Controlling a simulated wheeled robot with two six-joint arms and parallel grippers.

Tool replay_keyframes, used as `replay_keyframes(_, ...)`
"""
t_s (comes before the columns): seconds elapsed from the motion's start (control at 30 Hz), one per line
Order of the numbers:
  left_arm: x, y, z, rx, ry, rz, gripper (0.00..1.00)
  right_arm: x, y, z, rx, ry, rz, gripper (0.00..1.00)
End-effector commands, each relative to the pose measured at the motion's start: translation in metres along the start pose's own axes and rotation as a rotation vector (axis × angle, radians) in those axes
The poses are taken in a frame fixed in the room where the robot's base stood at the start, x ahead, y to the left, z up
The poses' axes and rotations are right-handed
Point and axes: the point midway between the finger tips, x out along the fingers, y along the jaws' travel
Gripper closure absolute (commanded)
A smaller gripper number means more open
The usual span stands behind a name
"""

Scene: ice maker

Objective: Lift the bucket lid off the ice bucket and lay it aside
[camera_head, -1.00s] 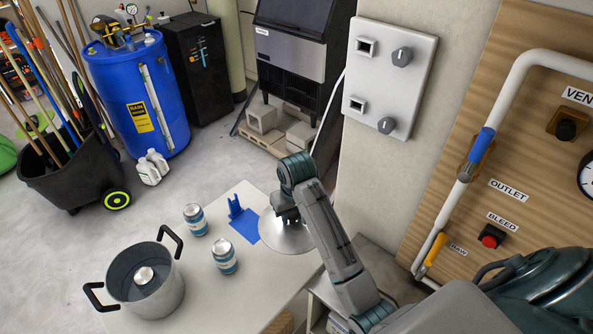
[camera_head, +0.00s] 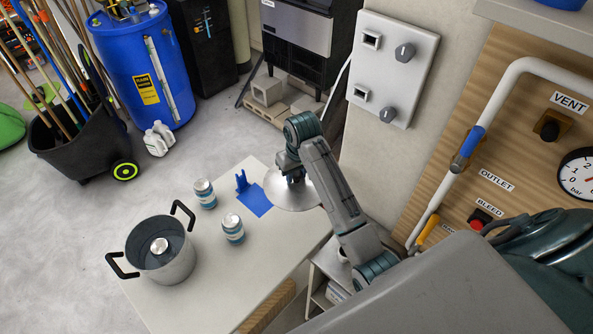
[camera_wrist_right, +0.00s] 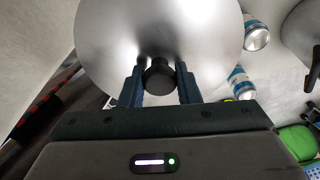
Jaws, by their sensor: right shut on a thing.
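The bucket lid (camera_head: 283,200) is a round silver disc at the right edge of the table, away from the bucket; it also fills the top of the right wrist view (camera_wrist_right: 160,30). My right gripper (camera_head: 291,177) is above it, shut on its black knob (camera_wrist_right: 158,76), with one finger on each side. I cannot tell whether the lid touches the table. The ice bucket (camera_head: 170,271) stands uncovered at the front left of the table, a silver-topped can (camera_head: 159,245) inside it. My left gripper is not in view.
Two blue-and-white cans (camera_head: 205,195) (camera_head: 232,230) stand between bucket and lid. A blue sheet (camera_head: 254,202) and a small blue upright piece (camera_head: 241,181) lie close to the lid's left. The front of the table (camera_head: 215,295) is clear. A wall with valves rises at the right.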

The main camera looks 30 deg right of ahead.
Motion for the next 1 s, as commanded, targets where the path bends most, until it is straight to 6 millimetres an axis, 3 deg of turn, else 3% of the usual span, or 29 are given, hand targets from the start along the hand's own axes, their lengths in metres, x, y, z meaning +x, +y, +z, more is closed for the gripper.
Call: replay_keyframes(1.0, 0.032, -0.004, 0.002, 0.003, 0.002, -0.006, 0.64, 0.123, 0.0, 0.019, 0.0, -0.002, 0.0, 0.98)
